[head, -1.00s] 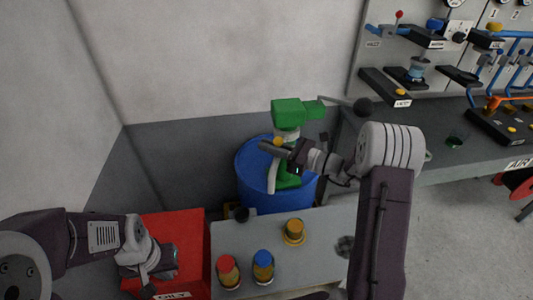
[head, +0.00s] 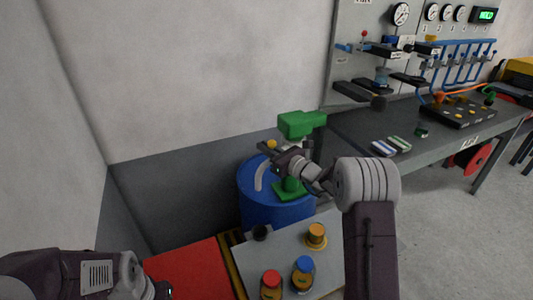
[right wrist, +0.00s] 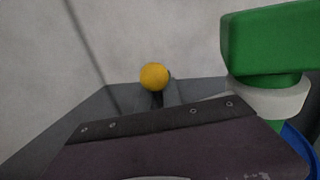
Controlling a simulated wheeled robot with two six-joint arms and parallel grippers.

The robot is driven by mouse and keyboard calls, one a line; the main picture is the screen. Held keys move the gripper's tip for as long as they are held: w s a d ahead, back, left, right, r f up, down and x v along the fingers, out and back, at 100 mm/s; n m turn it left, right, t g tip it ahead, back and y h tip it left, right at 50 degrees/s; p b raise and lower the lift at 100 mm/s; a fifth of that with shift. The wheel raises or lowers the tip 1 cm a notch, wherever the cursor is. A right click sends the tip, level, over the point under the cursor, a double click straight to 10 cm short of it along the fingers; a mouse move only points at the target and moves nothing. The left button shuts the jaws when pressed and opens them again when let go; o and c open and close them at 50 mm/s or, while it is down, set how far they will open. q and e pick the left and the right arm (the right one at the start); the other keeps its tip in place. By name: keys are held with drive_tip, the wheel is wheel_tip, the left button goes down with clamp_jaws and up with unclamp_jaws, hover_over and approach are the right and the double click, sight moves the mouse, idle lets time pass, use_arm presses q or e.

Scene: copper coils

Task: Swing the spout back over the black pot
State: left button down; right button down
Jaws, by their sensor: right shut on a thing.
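A green pump (head: 299,128) stands on a blue drum (head: 277,212). Its pale curved spout (head: 260,178) hangs down at the pump's left, over the drum top in the head view. A yellow knob (head: 271,144) on a dark stem shows at my right gripper (head: 268,152), which is shut at the spout's upper part; the exact grip is hidden. The wrist view shows the knob (right wrist: 154,76) just beyond a dark finger. The small black pot (head: 261,232) is on the grey table in front of the drum. My left gripper (head: 160,291) is mostly cut off at the bottom edge.
The grey table (head: 330,247) carries jars with red (head: 270,277), blue (head: 304,264) and orange (head: 316,230) tops. A red box (head: 192,274) is left of it. A bench (head: 360,130) with gauges and valves stands at the right. Walls close in behind and left.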

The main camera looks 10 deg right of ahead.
drive_tip(key=shift+w+r, duration=0.1)
drive_tip(key=shift+r, duration=0.4)
drive_tip(key=c, duration=1.5)
unclamp_jaws()
drive_tip(key=shift+w+f, duration=0.1)
drive_tip(key=shift+c, duration=0.2)
drive_tip(key=shift+a+f, duration=0.1)
drive_tip(key=v, duration=0.9)
